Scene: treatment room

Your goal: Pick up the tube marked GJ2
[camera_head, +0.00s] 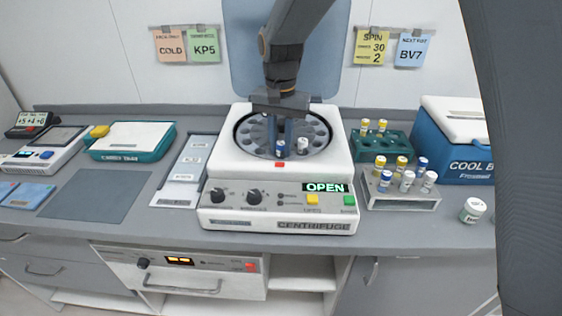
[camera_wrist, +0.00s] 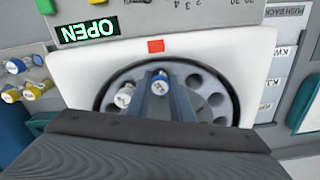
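My gripper (camera_head: 280,135) points down into the open centrifuge (camera_head: 276,223). Markings on the caps are too small to read, so I cannot tell which tube is GJ2.
Right of the centrifuge are a green rack (camera_head: 398,142) and a grey rack (camera_head: 399,201) with several capped tubes, a loose white-capped jar (camera_head: 472,210) and a blue cool box (camera_head: 451,150). Left are a labelled tray (camera_head: 175,193), a teal box (camera_head: 130,154) and a dark mat (camera_head: 95,196). The raised lid (camera_head: 239,60) stands behind.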

